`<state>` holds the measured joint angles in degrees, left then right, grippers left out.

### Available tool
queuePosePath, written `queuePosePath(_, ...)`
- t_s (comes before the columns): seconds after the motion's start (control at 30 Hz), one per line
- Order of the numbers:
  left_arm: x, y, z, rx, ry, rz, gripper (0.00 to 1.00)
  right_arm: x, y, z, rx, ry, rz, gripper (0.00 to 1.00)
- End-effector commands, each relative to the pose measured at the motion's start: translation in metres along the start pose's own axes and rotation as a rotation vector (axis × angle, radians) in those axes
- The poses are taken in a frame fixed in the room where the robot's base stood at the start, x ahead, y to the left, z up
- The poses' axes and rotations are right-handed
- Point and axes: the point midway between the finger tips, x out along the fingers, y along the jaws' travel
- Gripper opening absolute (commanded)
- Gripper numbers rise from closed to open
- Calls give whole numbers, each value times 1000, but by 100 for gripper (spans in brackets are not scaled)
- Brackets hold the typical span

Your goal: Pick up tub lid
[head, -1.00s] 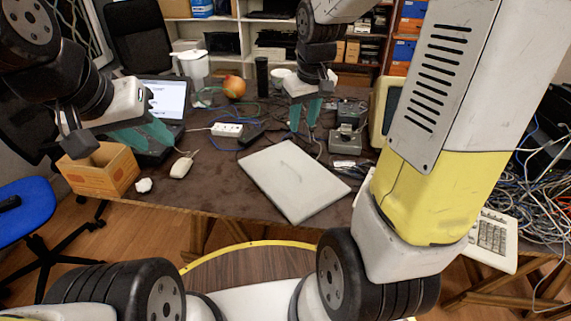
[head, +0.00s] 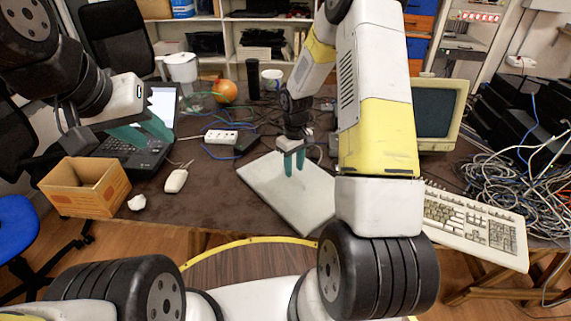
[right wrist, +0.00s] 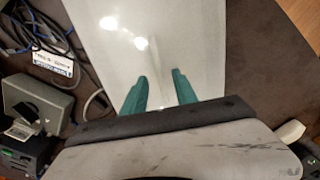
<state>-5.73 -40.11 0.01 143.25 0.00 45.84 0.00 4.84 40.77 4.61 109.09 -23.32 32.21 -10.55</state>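The tub lid (head: 270,187) is a flat, pale grey rectangular panel lying on the dark table near its front edge. It also fills the upper middle of the right wrist view (right wrist: 200,50), with bright reflections on it. My right gripper (head: 294,170) points down over the lid, its teal fingers a small gap apart with nothing between them. The fingers show over the lid in the right wrist view (right wrist: 160,85); whether they touch it I cannot tell. My left gripper (head: 158,135) is at the left above the laptop, with teal fingers; their gap is unclear.
A cardboard box (head: 85,187), a white mouse (head: 176,181) and a crumpled white piece (head: 137,203) lie left of the lid. A power strip (head: 221,137) is behind it. A keyboard (head: 470,225), a monitor (head: 437,112) and tangled cables (head: 500,170) are at right.

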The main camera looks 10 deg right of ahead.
Motion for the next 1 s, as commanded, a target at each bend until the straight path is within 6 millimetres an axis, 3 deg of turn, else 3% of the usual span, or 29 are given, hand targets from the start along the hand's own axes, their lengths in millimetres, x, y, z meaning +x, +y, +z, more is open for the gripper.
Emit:
queuePosePath(0.17, 0, 0, 0, 0, 0, 0, 34, 23, 0, 0, 0, -1, -1, 35)
queuePosePath(0.43, 0, 0, 0, 0, 0, 0, 34, 26, 0, -1, 0, 1, 1, 35)
queuePosePath(0.47, 0, 0, 0, 0, 0, 0, 34, 26, 0, -1, 0, 1, 1, 33)
queuePosePath(0.63, 0, 0, 0, 0, 0, 0, 34, 26, 0, -1, 1, 1, 0, 0)
queuePosePath(1.0, 0, 0, 0, 0, 0, 0, 34, 26, 0, -1, 1, 1, 0, 0)
